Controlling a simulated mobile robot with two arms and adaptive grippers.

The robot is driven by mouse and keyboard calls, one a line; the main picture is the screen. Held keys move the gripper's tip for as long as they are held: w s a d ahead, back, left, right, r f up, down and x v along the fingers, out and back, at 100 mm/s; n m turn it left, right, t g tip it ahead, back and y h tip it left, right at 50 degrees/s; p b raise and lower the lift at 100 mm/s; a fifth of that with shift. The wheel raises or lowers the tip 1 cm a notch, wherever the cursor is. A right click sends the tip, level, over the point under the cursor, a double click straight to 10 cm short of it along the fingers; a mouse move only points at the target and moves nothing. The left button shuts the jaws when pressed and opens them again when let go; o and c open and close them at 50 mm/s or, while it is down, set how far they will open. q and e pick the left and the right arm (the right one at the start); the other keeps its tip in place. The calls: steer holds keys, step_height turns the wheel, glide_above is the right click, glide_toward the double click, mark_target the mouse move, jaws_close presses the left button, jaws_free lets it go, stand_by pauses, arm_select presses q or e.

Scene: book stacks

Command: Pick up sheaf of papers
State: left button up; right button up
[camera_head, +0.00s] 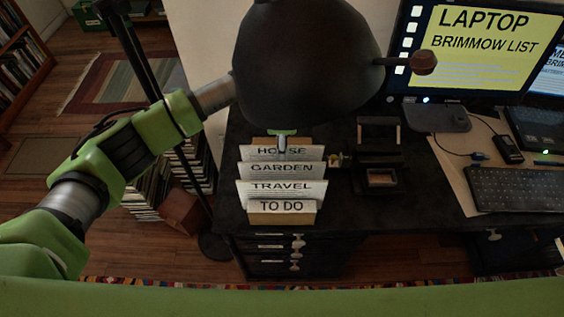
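A stepped stack of white paper sheets (281,188) labelled HOUSE, GARDEN, TRAVEL and TO DO stands in a tan holder (282,218) near the desk's front left. I cannot tell whether one of these is the sheaf the task names. My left arm comes in from the left, and its wrist passes behind a big dark lamp shade. Only a small green and grey tip of my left gripper (282,145) shows below the shade, in front of the HOUSE sheet. Whether it touches the paper or is open is not clear. My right gripper is not in view.
The dark lamp shade (305,65) with a brown knob hangs over the desk's back. A small black stand (380,150) is right of the papers. A monitor (480,45), keyboard (520,188) and pale sheet (455,175) fill the right. Book piles (148,195) stand left.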

arm_select(q)
jaws_close()
stand_by(0.3)
